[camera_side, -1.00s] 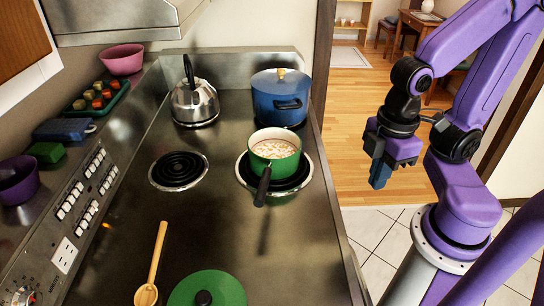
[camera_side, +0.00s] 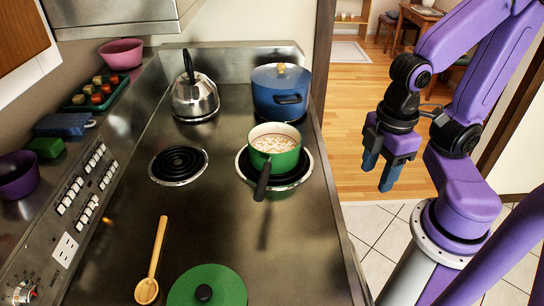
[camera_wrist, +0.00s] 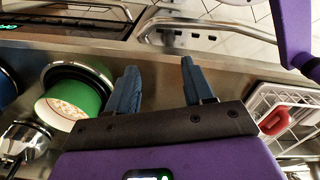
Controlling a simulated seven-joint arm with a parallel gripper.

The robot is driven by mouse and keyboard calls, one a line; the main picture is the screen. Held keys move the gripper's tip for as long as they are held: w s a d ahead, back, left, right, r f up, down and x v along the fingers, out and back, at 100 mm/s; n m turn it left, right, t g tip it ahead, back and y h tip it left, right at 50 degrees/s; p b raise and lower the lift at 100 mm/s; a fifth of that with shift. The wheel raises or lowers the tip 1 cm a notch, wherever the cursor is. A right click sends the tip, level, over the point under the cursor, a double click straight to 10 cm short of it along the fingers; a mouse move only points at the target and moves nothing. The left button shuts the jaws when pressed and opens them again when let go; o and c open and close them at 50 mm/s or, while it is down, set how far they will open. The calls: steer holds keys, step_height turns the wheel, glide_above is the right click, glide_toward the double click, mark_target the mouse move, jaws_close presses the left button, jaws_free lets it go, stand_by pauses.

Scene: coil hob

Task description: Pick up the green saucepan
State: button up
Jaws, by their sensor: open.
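The green saucepan (camera_side: 274,150) sits upright on the right front coil of the hob, with pale food inside and its dark handle (camera_side: 262,182) pointing toward the front. It also shows in the wrist view (camera_wrist: 75,97), left of the fingers. My gripper (camera_side: 378,176) has blue fingers and hangs to the right of the hob, beyond its edge and apart from the saucepan. The two fingers (camera_wrist: 158,84) are spread with nothing between them. The handle is not clear in the wrist view.
A blue pot (camera_side: 279,92) stands just behind the saucepan, and a steel kettle (camera_side: 195,98) stands at back left. A green lid (camera_side: 207,286) and a wooden spoon (camera_side: 152,262) lie at the front. The left front coil (camera_side: 178,165) is bare.

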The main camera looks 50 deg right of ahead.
steer(key=w+d+f+t+h, duration=0.3)
steer(key=w+d+h, duration=0.1)
steer(key=w+h, duration=0.1)
steer(key=n+t+y, duration=0.7)
steer(key=t+y, duration=0.1)
steer(key=t, duration=0.4)
glide_toward(269, 165)
steer(key=w+a, duration=0.1)
steer(key=a, duration=0.1)
steer(key=w+a+f, duration=0.1)
steer(key=a, duration=0.1)
steer(key=shift+w+a+f, duration=0.2)
steer(key=shift+w+f, duration=0.05)
steer(key=shift+x, duration=3.6)
steer(key=shift+d, duration=0.1)
jaws_close()
